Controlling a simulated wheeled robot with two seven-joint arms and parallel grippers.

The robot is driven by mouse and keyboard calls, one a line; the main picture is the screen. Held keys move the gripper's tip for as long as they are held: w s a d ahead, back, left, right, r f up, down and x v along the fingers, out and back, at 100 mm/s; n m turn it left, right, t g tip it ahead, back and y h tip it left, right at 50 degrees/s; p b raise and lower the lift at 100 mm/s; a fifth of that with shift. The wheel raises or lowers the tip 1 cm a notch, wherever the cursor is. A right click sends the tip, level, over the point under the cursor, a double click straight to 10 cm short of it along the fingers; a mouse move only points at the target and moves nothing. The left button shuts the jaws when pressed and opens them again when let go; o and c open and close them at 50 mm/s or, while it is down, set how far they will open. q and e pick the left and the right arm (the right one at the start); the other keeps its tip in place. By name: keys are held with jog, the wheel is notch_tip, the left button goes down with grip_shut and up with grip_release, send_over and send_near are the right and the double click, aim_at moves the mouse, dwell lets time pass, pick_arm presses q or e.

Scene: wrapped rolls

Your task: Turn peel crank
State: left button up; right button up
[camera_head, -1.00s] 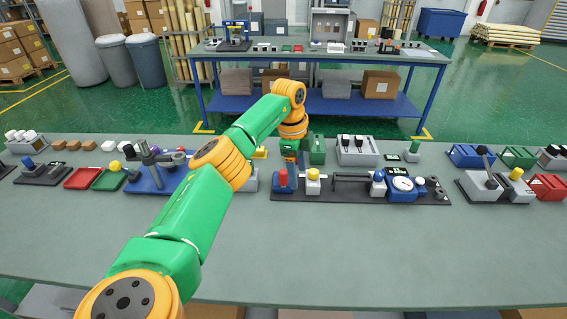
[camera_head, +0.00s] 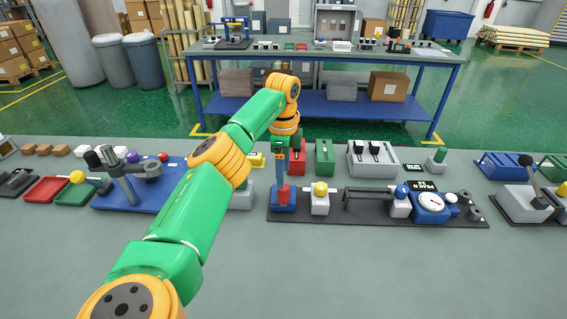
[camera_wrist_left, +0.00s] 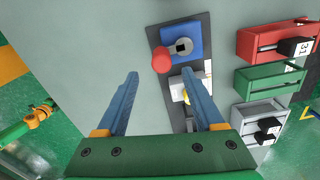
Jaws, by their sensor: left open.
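A blue block with a red-knobbed crank (camera_head: 283,192) stands at the left end of a long dark panel (camera_head: 330,218) on the near bench. My left gripper (camera_head: 282,165) hangs just above it, jaws downward; its fingers partly overlap in this view. In the left wrist view the left gripper (camera_wrist_left: 160,74) is open and empty, its two blue fingers apart. The red knob (camera_wrist_left: 163,60) shows just beyond the fingertips, between their lines, beside its blue block (camera_wrist_left: 185,42). I cannot tell whether a finger touches it. My right gripper is not in view.
A yellow-knobbed white block (camera_head: 320,200) stands close to the right of the crank. Red (camera_head: 299,165) and green (camera_head: 324,158) boxes stand behind. A blue plate with a grey post (camera_head: 125,180) lies to the left. The bench front is clear.

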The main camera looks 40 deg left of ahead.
aim_at(283, 192)
pick_arm(q)
jog(key=shift+f, duration=1.1)
notch_tip(283, 192, down, 6)
jog(key=shift+a+r+p, duration=0.1)
jog(key=shift+r+p, duration=0.05)
jog(key=shift+p, duration=0.5)
jog(key=shift+w+f, duration=0.1)
jog(key=shift+f, duration=0.15)
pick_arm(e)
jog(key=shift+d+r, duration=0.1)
pick_arm(q)
grip_shut()
